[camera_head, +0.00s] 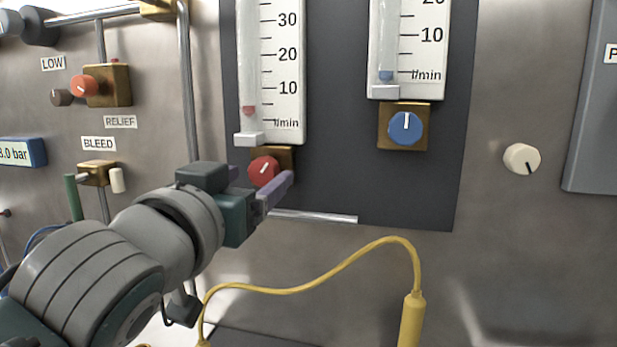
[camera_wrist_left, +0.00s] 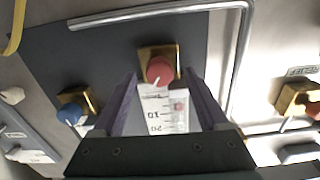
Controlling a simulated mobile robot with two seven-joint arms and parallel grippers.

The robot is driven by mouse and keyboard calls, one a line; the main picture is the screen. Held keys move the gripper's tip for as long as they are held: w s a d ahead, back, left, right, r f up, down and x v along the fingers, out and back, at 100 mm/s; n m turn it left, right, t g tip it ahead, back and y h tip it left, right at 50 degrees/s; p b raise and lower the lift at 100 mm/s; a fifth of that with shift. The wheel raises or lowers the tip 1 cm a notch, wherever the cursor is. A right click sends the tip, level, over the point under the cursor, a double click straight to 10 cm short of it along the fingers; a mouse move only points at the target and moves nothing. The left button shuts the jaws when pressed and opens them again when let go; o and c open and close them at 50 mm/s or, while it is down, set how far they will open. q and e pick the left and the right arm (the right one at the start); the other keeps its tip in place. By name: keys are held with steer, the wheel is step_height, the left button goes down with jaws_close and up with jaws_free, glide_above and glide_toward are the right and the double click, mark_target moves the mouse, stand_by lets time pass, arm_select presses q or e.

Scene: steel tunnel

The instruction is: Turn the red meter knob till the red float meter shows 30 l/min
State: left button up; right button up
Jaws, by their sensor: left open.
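The red meter knob (camera_head: 263,170) sits on a brass block below the red float meter (camera_head: 284,70), its white line pointing up and slightly right. The meter's red float (camera_head: 248,110) stands low, below the 10 mark. My left gripper (camera_head: 264,181) is open at the knob, one purple finger to each side. In the left wrist view, the red knob (camera_wrist_left: 159,70) lies between the two fingertips (camera_wrist_left: 161,74), with gaps showing; I cannot tell how deep it sits between them. My right gripper is not in view.
To the right is a blue knob (camera_head: 406,128) under a second meter (camera_head: 408,45). A cream knob (camera_head: 522,159) is farther right. A yellow cable (camera_head: 330,275) loops below. A vertical pipe (camera_head: 188,90) and the relief and bleed valves (camera_head: 97,172) are to the left.

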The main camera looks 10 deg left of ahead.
arm_select(q)
steer(key=shift+w, duration=0.2)
steer(key=shift+c, duration=0.2)
jaws_close()
stand_by(0.4)
